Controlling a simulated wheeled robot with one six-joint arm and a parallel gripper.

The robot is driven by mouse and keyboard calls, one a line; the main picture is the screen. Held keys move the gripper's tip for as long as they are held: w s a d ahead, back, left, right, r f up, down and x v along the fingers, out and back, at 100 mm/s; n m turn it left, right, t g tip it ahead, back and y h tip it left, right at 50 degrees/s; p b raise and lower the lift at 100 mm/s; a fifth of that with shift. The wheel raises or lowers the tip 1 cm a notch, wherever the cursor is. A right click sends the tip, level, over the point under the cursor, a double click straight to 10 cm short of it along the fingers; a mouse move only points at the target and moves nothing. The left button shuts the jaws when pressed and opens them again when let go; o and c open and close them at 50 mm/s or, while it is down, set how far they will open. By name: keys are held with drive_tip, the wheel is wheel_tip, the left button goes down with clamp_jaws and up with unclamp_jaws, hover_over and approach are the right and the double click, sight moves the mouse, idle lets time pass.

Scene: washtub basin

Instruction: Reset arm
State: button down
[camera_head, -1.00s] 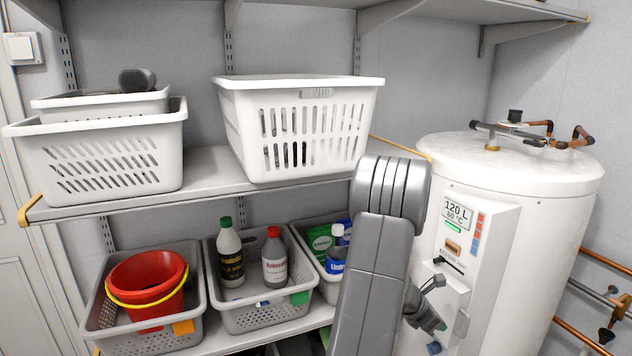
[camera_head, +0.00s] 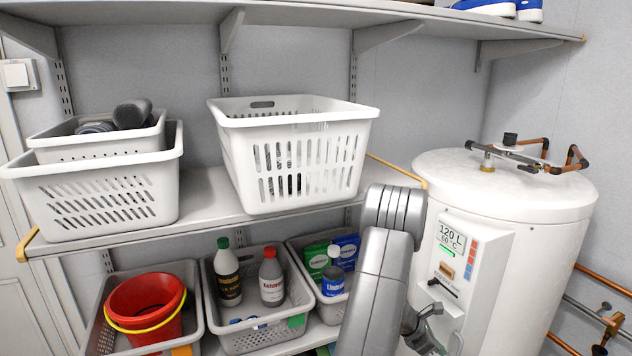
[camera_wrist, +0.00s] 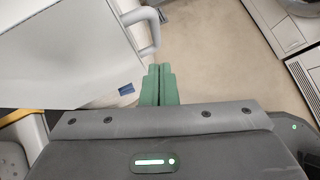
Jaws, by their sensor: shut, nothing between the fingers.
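My gripper (camera_wrist: 158,84) shows in the wrist view with its green fingers together and nothing between them. It points down over a beige floor (camera_wrist: 210,50), next to a white panel with a handle (camera_wrist: 152,32). In the head view my grey arm stands raised in the lower middle right, in front of the white water heater (camera_head: 520,220). My gripper's end near the heater's control panel (camera_head: 448,250) is partly hidden there by the picture's lower edge.
A white basket (camera_head: 295,160) and two stacked baskets (camera_head: 95,195) stand on the middle shelf. Grey baskets below hold a red bucket (camera_head: 147,310), bottles (camera_head: 272,278) and green and blue packages (camera_head: 345,250). Copper pipes (camera_head: 620,280) run at the right. Shoes (camera_head: 490,8) sit on the top shelf.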

drive_tip(key=w+a+r+m+g+p, duration=0.1)
drive_tip(key=a+r, duration=0.6)
drive_tip(key=a, duration=0.6)
drive_tip(key=shift+a, duration=0.15)
idle(0.3)
